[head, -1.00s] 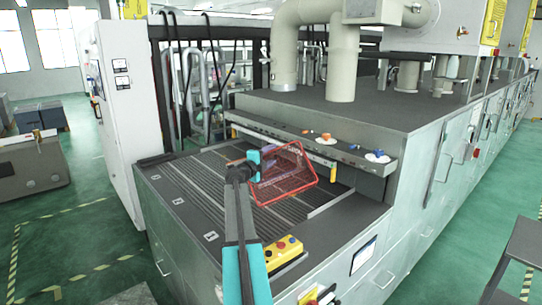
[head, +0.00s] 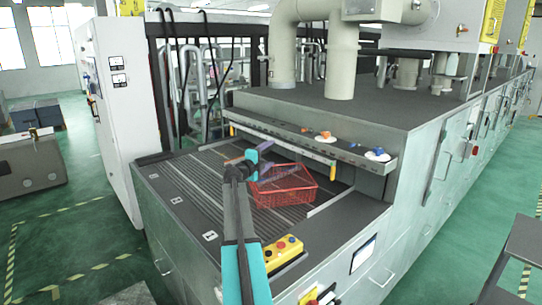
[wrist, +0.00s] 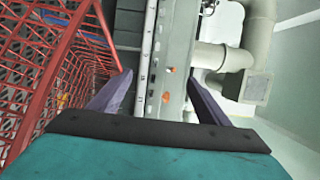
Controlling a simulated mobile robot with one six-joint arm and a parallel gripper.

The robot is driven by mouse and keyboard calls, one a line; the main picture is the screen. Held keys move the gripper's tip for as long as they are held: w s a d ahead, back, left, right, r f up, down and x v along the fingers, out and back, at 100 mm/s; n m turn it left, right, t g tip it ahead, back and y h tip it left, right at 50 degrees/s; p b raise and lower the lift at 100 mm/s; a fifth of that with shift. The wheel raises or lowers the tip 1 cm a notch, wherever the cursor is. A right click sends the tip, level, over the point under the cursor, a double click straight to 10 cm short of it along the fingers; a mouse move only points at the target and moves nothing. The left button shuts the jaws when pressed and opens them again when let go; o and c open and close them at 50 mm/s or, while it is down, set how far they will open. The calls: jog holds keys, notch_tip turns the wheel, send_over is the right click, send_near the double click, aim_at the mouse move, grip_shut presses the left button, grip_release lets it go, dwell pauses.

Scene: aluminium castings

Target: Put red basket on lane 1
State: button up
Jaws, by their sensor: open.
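The red mesh basket (head: 290,186) sits upright on the slatted lane bed (head: 192,175), on the side nearer the yellow button box. Its underside is hidden, so I cannot tell if it rests flat. My gripper (head: 268,167) is at the basket's far left rim, open, with nothing between its fingers. In the wrist view the basket's mesh (wrist: 45,75) fills the left side, beside the left finger of my gripper (wrist: 158,88). I cannot tell if that finger touches it. Small white lane plates (head: 209,236) mark the bed's front edge; their digits are too small to read.
A ledge (head: 320,147) with orange and blue knobs overhangs the bed behind the basket. A yellow button box (head: 284,250) stands on the near edge. A white cabinet (head: 125,115) stands left. The left part of the bed is clear.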

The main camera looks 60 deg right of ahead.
jog(key=a+b, duration=0.4)
jog(key=a, duration=1)
jog(key=shift+w+b, duration=0.35)
jog(key=shift+b, duration=0.05)
jog(key=shift+r, duration=0.1)
